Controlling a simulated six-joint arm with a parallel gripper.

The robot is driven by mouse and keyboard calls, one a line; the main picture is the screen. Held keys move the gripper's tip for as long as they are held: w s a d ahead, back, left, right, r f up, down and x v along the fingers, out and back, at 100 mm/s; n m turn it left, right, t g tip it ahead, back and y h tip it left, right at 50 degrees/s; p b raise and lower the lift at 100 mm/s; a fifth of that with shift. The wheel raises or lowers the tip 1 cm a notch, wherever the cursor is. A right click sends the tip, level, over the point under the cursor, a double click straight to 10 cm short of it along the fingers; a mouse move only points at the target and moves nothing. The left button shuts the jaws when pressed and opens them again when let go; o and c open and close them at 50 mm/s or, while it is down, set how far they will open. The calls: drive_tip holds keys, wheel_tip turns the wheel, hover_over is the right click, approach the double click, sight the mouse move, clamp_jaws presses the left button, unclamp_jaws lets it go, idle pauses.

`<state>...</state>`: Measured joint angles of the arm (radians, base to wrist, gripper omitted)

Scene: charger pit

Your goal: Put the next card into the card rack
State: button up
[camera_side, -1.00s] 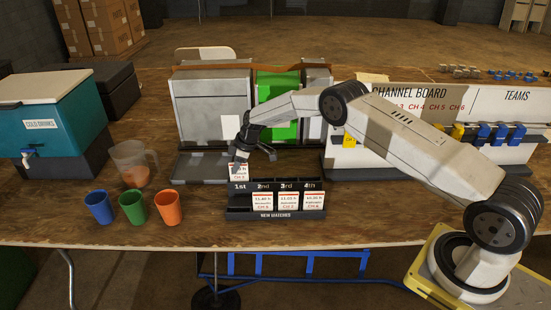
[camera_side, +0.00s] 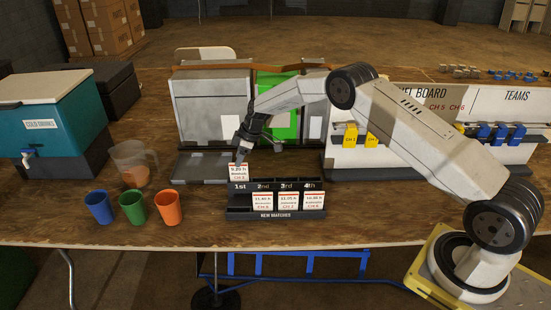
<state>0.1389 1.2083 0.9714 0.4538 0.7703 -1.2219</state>
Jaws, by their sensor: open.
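The card rack (camera_side: 275,213) is black, with upper slots labelled 1st to 4th and a lower front row marked NEW MATCHES. One white card (camera_side: 238,172) with a red line stands upright in the upper 1st slot. The upper 2nd, 3rd and 4th slots show no card. The lower row holds three cards: a left card (camera_side: 262,201), a middle card (camera_side: 288,201) and a right card (camera_side: 313,200). My gripper (camera_side: 240,158) is open, pointing down just above and behind the card in the 1st slot. I cannot tell whether its fingers touch that card.
A pitcher (camera_side: 133,163) and blue (camera_side: 99,208), green (camera_side: 132,207) and orange (camera_side: 167,207) cups stand left of the rack. The channel board (camera_side: 440,150) with yellow and blue clips is at right. A grey machine (camera_side: 212,110) stands behind. The table front is clear.

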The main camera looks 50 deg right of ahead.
drive_tip(key=shift+v, duration=2.05)
drive_tip(key=s+a+r+m+h, duration=0.1)
drive_tip(key=s+r+m, duration=0.2)
drive_tip(key=s, duration=0.8)
drive_tip(key=s+a+r+m+h, duration=0.1)
drive_tip(key=s+a+r+m, duration=0.1)
drive_tip(key=s, duration=1)
drive_tip(key=s+a+r+m+h, duration=0.1)
drive_tip(key=s+r+m, duration=0.2)
drive_tip(key=s, duration=0.9)
drive_tip(key=shift+s+a+r+m+g, duration=0.2)
drive_tip(key=shift+a+r+m+g, duration=0.15)
drive_tip(key=shift+m, duration=0.15)
